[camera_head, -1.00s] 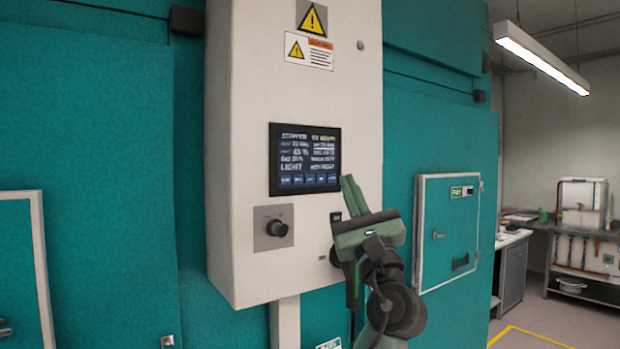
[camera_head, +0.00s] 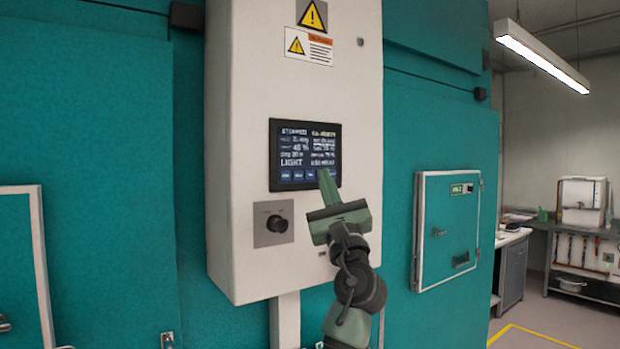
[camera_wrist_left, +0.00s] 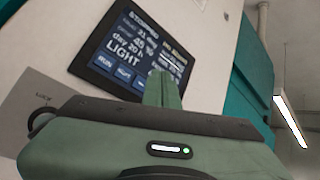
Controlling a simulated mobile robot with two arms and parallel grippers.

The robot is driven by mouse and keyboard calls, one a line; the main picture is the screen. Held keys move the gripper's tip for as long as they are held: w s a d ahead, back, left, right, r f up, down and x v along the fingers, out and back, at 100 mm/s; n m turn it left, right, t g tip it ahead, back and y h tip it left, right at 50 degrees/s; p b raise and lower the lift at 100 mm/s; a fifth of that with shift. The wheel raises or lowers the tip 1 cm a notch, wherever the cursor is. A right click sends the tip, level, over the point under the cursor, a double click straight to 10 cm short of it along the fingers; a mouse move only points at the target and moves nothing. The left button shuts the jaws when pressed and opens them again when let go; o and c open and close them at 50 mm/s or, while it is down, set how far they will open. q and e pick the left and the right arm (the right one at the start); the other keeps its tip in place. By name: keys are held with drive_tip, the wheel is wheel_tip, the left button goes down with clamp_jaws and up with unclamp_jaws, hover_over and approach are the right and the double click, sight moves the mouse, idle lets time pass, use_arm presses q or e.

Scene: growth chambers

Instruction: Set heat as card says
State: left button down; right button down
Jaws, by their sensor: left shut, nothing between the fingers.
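A dark touchscreen (camera_head: 305,150) with white text and a row of blue buttons is set in the white control cabinet (camera_head: 240,110). The word LIGHT and a button marked RUN can be read on the screen (camera_wrist_left: 125,50) in the left wrist view. My left gripper (camera_head: 324,172) is shut and empty, its fingertips over the lower right part of the screen, by the button row. In the left wrist view its fingers (camera_wrist_left: 163,76) cover the right part of that row. I cannot tell whether the tips touch the glass. No card is clearly seen. My right gripper is out of view.
A black knob (camera_head: 277,224) on a grey plate sits below the screen. Warning labels (camera_head: 310,48) are above it. A teal chamber door with a white frame (camera_head: 418,235) is at the right. A bench (camera_head: 585,240) stands far right, with open floor before it.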

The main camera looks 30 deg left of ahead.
use_arm(q)
drive_tip(key=shift+w+a, duration=0.3)
drive_tip(key=shift+a, duration=0.45)
idle(1.6)
drive_tip(key=shift+w+a, duration=0.2)
drive_tip(key=shift+a, duration=0.2)
drive_tip(key=shift+w+a+r, duration=0.1)
drive_tip(key=shift+a, duration=0.15)
idle(0.5)
drive_tip(key=shift+d, duration=0.1)
drive_tip(key=shift+s+d, duration=0.3)
drive_tip(key=shift+d, duration=0.3)
